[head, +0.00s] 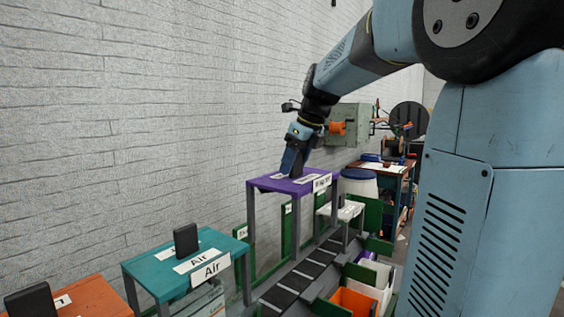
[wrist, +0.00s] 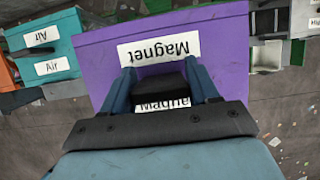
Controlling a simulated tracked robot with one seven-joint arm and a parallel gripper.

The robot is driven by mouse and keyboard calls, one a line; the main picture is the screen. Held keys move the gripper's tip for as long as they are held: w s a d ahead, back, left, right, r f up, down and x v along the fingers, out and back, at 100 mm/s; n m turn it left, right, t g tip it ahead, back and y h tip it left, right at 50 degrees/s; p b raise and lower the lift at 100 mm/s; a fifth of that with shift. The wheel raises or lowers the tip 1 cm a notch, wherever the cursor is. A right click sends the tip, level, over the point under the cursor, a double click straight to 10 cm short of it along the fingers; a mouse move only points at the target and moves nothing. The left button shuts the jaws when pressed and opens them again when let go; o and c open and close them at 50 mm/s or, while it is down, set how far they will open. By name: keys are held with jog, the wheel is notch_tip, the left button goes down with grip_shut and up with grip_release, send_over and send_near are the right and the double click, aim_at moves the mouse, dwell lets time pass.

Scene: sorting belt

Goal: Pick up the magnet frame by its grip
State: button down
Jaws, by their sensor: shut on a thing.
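The magnet frame (head: 264,184) is a purple-topped frame with grey legs, standing over the belt in the head view. Its purple top with "Magnet" labels also fills the middle of the wrist view (wrist: 105,60). My gripper (head: 293,172) points down at the top of this frame. In the wrist view my gripper (wrist: 165,88) has its two blue fingers on either side of the black grip (wrist: 171,92), shut on it. The lower part of the grip is hidden by my gripper's body.
A teal "Air" frame (head: 150,265) with a black grip stands at left, and an orange frame (head: 85,299) nearer still. The belt (head: 290,284) runs beneath. A white-topped frame (head: 348,211) and green panels stand beyond. A brick wall (head: 120,110) rises along the left.

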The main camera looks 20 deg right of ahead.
jog(key=s+d, duration=0.4)
jog(key=s, duration=0.3)
jog(key=shift+d, duration=0.35)
